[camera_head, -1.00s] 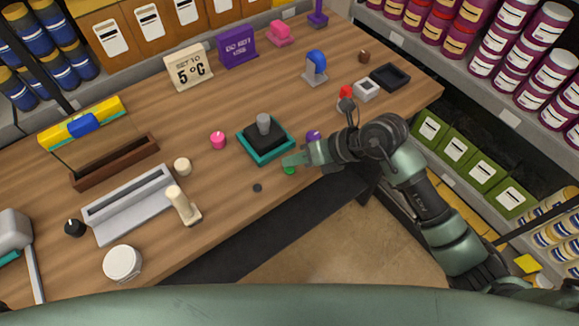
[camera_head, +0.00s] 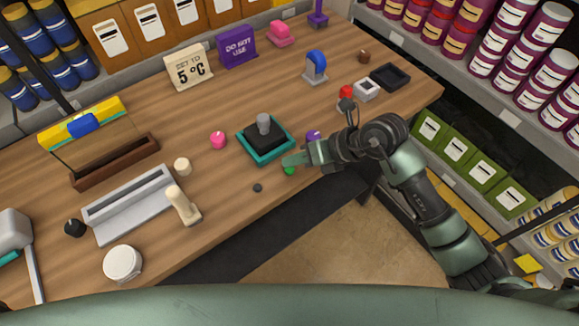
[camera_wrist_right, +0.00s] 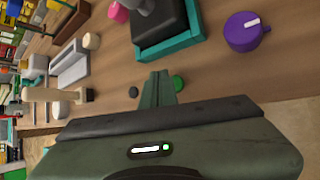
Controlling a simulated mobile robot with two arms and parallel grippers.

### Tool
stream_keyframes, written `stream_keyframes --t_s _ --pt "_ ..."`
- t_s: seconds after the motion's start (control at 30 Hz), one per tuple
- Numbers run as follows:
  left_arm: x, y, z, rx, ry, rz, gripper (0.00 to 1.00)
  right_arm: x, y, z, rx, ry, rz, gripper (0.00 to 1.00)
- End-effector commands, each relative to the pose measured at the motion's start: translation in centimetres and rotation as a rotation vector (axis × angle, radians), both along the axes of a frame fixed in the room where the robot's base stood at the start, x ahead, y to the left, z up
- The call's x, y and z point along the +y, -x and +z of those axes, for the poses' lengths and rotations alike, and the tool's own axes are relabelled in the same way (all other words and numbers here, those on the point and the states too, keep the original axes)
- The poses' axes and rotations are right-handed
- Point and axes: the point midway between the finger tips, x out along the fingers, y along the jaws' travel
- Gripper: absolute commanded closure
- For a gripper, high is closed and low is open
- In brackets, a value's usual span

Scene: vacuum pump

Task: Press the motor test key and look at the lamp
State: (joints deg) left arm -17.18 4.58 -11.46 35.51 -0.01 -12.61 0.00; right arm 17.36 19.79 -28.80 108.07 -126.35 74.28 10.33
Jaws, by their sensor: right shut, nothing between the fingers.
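A small round green key-like disc (camera_head: 289,171) lies near the front edge of the bench. It also shows in the right wrist view (camera_wrist_right: 179,84). A small dark round disc (camera_head: 257,188) is to its left, also in the right wrist view (camera_wrist_right: 134,92); which one is the test key and which the lamp, I cannot tell from any label. My right gripper (camera_head: 287,161) is shut and empty, its tips right beside the green disc; in the right wrist view the tips (camera_wrist_right: 160,76) lie between the two discs. Whether they touch the green disc is unclear. My left gripper is not in view.
A teal-rimmed black block (camera_head: 266,141) with a grey knob stands just behind my right gripper. A purple knob (camera_head: 314,136) is close by.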

Motion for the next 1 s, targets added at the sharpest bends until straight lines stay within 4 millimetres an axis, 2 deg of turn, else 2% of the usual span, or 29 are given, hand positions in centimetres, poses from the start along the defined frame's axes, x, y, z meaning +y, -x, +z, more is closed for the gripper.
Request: stream_keyframes --t_s 0.3,1.0 --pt "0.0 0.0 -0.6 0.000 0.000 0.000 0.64 0.0 0.0 -0.9 0.000 0.000 0.000 1.00" --pt "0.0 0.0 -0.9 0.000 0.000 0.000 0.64 0.0 0.0 -1.2 0.000 0.000 0.000 1.00"
